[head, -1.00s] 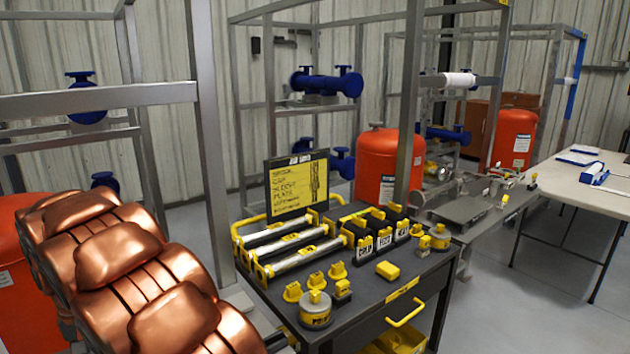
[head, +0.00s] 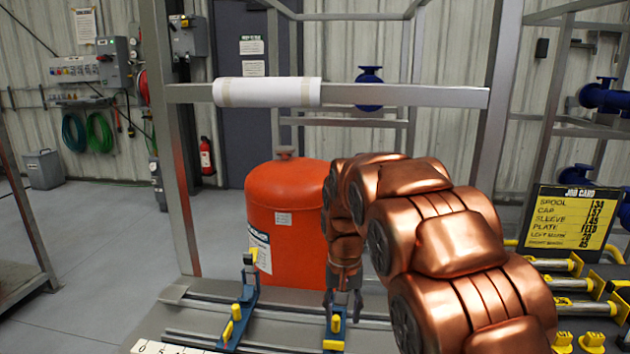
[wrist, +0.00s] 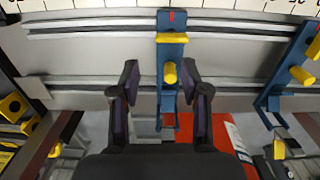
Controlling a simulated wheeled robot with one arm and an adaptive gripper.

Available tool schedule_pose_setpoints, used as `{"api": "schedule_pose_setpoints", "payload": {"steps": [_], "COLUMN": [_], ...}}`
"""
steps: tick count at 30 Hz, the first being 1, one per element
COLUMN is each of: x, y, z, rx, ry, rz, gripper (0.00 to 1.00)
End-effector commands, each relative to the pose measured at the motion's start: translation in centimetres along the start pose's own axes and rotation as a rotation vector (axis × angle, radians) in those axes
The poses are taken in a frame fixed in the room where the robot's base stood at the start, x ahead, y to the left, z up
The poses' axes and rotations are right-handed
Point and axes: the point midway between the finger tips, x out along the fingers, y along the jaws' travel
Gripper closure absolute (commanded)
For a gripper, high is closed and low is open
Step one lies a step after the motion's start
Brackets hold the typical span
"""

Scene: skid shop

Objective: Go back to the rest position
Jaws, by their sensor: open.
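My gripper (head: 344,303) hangs pointing down at the end of my copper arm in the head view. It is over a grey railed bench (head: 290,335). In the wrist view my gripper (wrist: 160,72) is open, with its two dark fingers spread and nothing held. A blue clamp with a yellow knob (wrist: 170,72) shows between the fingers. I cannot tell how far above it the fingers are. The same clamp (head: 334,328) is partly under my gripper in the head view.
A second blue clamp (head: 238,305) stands left on the bench. A red tank (head: 285,215) stands behind. A white sleeve (head: 267,92) wraps the frame's crossbar (head: 420,97). A job card (head: 568,217) and tool cart are at right. Floor at left (head: 90,260) is clear.

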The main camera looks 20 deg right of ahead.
Motion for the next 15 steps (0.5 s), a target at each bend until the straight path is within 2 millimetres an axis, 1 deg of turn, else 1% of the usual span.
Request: {"api": "schedule_pose_setpoints", "payload": {"steps": [1, 3, 5, 6, 14, 15], "x": [-0.9, -1.6, -2.1, -2.4, -3.7, -3.8], "y": [0.4, 0.9, 1.4, 1.7, 3.6, 3.9], "z": [1.5, 3.5, 5.2, 6.4, 13.9, 15.2], "rx": [-0.012, -0.029, -0.046, -0.057, -0.134, -0.146], "ry": [-0.003, -0.012, -0.018, -0.023, -0.053, -0.059], "rz": [0.001, 0.004, 0.006, 0.007, 0.013, 0.014], "gripper": [0.54, 0.54, 0.54, 0.54, 0.54, 0.54]}}
